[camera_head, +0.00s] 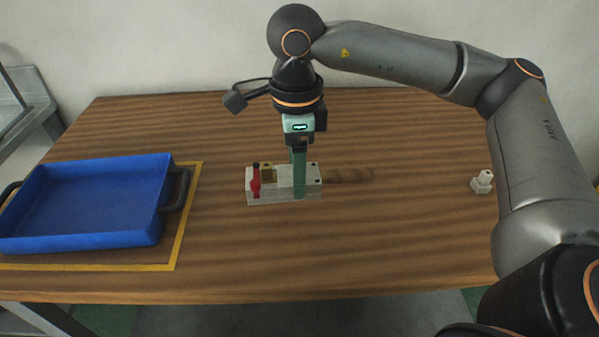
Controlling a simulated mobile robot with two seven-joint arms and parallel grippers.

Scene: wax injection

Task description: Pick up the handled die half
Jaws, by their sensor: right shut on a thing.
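The handled die half (312,178) is a pale grey metal block near the middle of the table, with a brown wooden handle (350,175) pointing right. My right gripper (299,192) comes down from above and is shut on it, with a greenish finger in front of the block. A red piece (255,182) and a small brass-coloured piece (267,172) sit at the block's left part. I cannot tell whether the block is lifted off the table or whether a second half is under it. My left gripper is not in view.
A blue tray (90,240) with dark handles stands on the left, inside a yellow outline (183,235) on the wooden table (380,260). A small white part (482,182) stands at the right. The table's front middle is clear.

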